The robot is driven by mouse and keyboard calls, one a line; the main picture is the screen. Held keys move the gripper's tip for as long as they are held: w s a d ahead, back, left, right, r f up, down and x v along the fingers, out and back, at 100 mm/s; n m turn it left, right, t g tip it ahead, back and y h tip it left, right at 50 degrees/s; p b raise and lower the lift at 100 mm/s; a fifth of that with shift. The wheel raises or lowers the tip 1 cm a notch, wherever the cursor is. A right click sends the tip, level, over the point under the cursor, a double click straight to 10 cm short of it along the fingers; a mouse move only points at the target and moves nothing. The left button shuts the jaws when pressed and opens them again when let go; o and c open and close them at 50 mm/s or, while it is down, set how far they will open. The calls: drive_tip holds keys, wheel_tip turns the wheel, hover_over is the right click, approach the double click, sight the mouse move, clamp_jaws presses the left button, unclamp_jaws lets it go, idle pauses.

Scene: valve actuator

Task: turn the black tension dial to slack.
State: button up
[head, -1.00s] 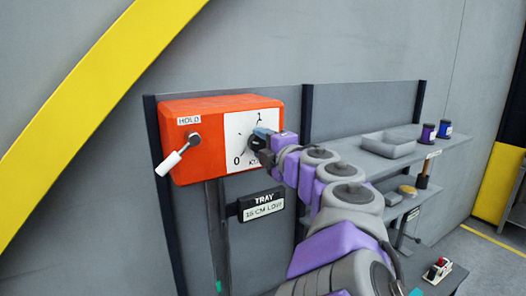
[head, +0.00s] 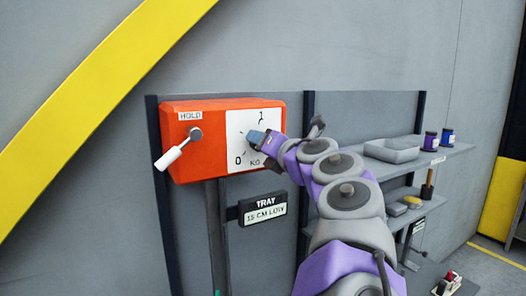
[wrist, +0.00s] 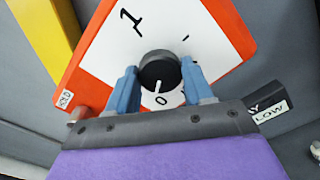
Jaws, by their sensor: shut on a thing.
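The black tension dial (wrist: 159,70) sits on a white scale plate (wrist: 190,30) marked 0 and 1. A white mark on the dial points towards the 0 in the wrist view. My gripper (wrist: 160,78) is shut on the dial, with one blue finger on each side. In the head view my gripper (head: 257,138) is at the scale plate on the front of the orange box (head: 200,150), and it hides the dial there. "KG" is printed low on the plate.
A white-handled lever (head: 172,157) under a HOLD label is on the left of the box. A TRAY sign (head: 264,208) hangs below. A yellow beam (head: 105,75) crosses the upper left.

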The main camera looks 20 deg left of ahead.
drive_tip(key=shift+f+n+b, duration=0.2)
drive_tip(key=shift+n+b, duration=0.25)
drive_tip(key=shift+n, duration=0.55)
drive_tip(key=shift+r, duration=0.15)
drive_tip(key=o, duration=1)
drive_tip(key=shift+w, duration=0.25)
drive_tip(key=shift+o, duration=0.2)
drive_tip(key=shift+s, duration=0.15)
drive_tip(key=shift+s, duration=0.1)
